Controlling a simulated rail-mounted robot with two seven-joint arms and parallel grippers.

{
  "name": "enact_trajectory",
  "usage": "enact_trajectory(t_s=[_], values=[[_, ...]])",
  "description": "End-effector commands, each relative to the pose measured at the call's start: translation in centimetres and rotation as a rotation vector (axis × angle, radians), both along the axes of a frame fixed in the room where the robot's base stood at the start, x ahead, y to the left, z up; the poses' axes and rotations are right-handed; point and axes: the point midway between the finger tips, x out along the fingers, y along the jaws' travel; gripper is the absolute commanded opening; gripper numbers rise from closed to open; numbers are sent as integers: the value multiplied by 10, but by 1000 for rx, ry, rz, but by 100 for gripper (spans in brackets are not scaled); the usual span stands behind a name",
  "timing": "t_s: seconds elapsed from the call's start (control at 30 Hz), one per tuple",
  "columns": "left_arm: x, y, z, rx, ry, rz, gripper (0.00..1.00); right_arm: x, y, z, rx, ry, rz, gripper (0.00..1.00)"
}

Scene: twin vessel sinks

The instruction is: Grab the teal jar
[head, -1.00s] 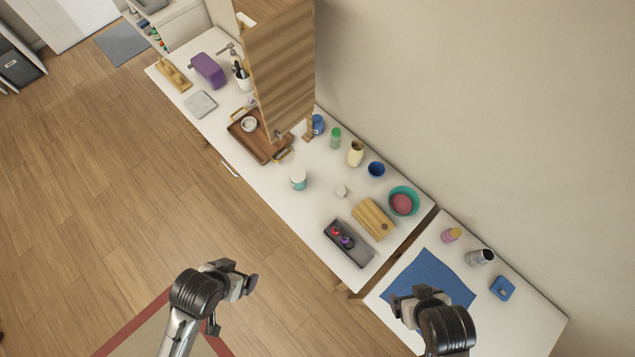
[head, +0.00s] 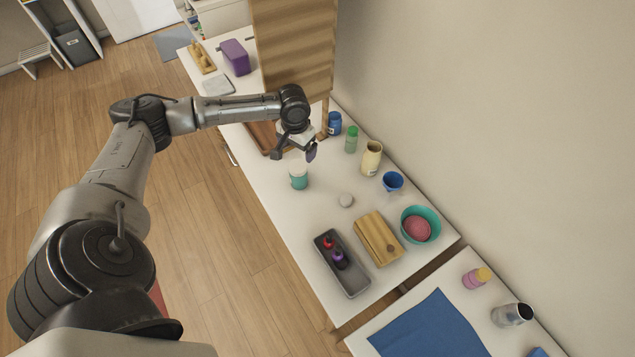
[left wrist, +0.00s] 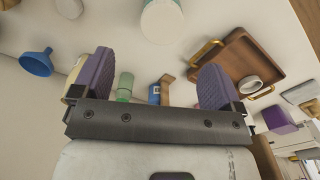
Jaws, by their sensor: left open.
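The teal jar (head: 299,177), with a white upper part and a teal lower part, stands upright on the white counter in the head view. In the left wrist view it shows at the top edge, partly cut off (left wrist: 161,20). My left gripper (head: 294,153) is open and empty above the counter, just beyond the jar in the head view. In the left wrist view its two purple-padded fingers (left wrist: 155,78) are spread wide, and the jar is apart from them. My right gripper is not in view.
A wooden tray (left wrist: 235,58) with a white bowl lies near the gripper, partly hidden by my arm in the head view. A green bottle (head: 351,139), cream bottle (head: 371,158) and blue funnel (head: 393,181) stand towards the wall. A small pale object (head: 346,200) lies near the jar.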

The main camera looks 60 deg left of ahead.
Motion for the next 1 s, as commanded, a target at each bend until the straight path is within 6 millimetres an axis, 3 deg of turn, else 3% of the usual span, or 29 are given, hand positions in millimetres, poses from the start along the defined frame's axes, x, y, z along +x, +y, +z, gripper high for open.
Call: enact_trajectory(t_s=[0.3,0.73,1.0], values=[[0,1,-47,-1,1,5,92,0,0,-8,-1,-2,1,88],[-1,1,-70,-1,1,3,92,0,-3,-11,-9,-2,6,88],[-3,2,-105,-1,1,3,92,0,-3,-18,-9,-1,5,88]])
